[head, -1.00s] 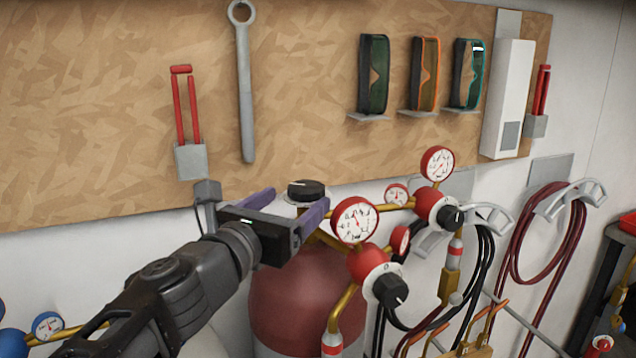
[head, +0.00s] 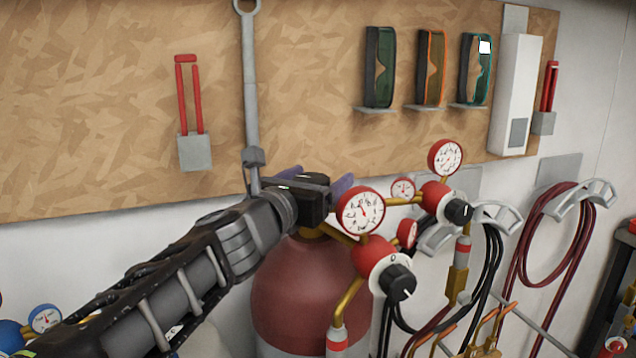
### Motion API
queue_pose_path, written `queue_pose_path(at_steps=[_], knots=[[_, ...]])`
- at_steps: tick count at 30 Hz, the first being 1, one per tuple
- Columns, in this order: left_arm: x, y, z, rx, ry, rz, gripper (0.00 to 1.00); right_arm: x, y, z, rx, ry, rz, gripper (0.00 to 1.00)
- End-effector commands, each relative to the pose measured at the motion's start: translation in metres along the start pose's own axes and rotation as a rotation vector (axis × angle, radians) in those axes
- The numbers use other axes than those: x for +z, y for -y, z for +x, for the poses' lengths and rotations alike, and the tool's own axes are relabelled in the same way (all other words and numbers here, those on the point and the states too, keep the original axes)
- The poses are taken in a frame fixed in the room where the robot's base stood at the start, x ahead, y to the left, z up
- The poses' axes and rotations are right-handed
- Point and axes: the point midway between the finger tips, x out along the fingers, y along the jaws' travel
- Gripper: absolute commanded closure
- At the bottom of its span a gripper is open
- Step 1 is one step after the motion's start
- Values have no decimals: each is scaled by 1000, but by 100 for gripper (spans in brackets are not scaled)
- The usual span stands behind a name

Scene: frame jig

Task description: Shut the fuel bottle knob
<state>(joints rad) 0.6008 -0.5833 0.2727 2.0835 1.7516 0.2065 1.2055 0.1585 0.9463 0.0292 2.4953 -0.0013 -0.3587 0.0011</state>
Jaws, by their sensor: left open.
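The fuel bottle (head: 305,295) is a dark red cylinder standing upright against the wall, with a brass valve at its top. Its black knob sat on that valve in the earlier frame and is now hidden behind my left gripper. My left gripper (head: 325,183) is at the top of the bottle, its purple fingers open and mostly hidden behind its own black body. I cannot tell whether the fingers touch the knob. My right gripper is not in view.
Red gauges (head: 361,209) and a regulator with a black dial (head: 397,282) stand close to the right of my left gripper. Black hoses (head: 487,270) hang further right. A wrench (head: 250,90) hangs on the wooden board (head: 110,100) behind.

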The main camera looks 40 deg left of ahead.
Motion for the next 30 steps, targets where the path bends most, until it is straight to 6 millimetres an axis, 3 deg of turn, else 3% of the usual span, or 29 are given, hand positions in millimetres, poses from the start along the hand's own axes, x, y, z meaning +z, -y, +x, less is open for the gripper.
queue_pose_path(at_steps=[4, 26, 30], knots=[[0, 0, 0, 0, 0, 0, 24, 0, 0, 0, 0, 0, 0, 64], [0, 0, 0, 0, -1, 0, 84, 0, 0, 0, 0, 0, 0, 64], [0, 0, 0, -3, -1, 0, 85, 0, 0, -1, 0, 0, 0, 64]])
